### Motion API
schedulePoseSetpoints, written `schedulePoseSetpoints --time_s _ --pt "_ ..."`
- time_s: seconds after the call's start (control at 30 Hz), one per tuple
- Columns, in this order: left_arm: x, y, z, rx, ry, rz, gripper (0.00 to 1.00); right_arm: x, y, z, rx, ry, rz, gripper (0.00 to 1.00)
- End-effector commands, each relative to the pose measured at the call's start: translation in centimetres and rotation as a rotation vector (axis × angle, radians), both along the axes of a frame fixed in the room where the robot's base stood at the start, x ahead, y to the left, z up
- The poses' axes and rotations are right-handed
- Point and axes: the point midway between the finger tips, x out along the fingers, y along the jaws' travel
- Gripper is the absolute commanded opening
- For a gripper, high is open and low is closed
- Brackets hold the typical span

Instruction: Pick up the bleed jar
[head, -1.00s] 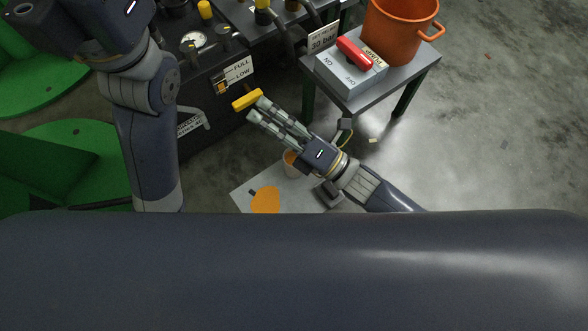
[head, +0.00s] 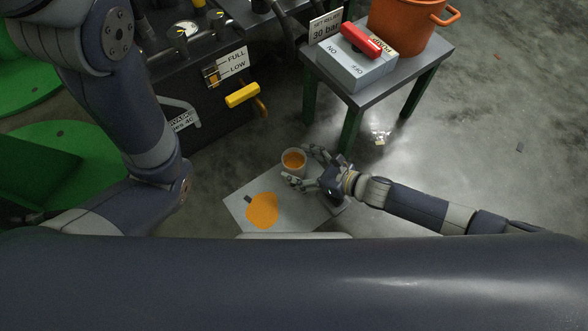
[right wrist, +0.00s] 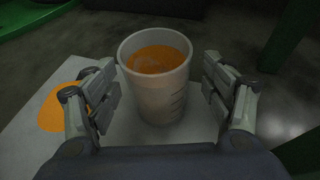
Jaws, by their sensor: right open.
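The bleed jar (head: 293,162) is a pale, translucent cup with orange liquid in it. It stands upright on a light grey sheet (head: 236,209) on the floor. In the right wrist view the jar (right wrist: 160,95) stands between the two fingers of my open right gripper (right wrist: 162,100), with a gap on each side. In the head view my right gripper (head: 302,167) reaches the jar from the right, low over the sheet. My left arm shows at the left of the head view, but its gripper is not visible.
An orange spill (head: 262,210) lies on the sheet. A grey side table (head: 385,88) with green legs carries a pump switch box (head: 352,70) and an orange pot (head: 405,28). A dark machine with a yellow-handled lever (head: 243,95) stands behind.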

Motion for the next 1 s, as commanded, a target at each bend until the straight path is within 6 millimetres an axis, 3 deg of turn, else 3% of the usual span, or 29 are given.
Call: schedulePoseSetpoints --time_s 0.4,0.8,0.87,1.0 --pt "0.0 0.0 -4.2 0.001 -0.001 0.0 0.4 1.9 3.4 -2.0 0.003 -0.003 0.001 0.76" --pt "0.0 0.0 -4.6 0.001 -0.001 0.0 0.4 2.4 4.3 -2.0 0.001 0.0 0.0 0.76" --pt "0.0 0.0 -4.6 0.001 -0.001 0.0 0.4 2.4 4.3 -2.0 0.001 0.0 0.0 0.67" --pt "0.0 0.0 -4.6 0.001 -0.001 0.0 0.4 2.4 4.2 -2.0 0.001 0.0 0.0 0.35"
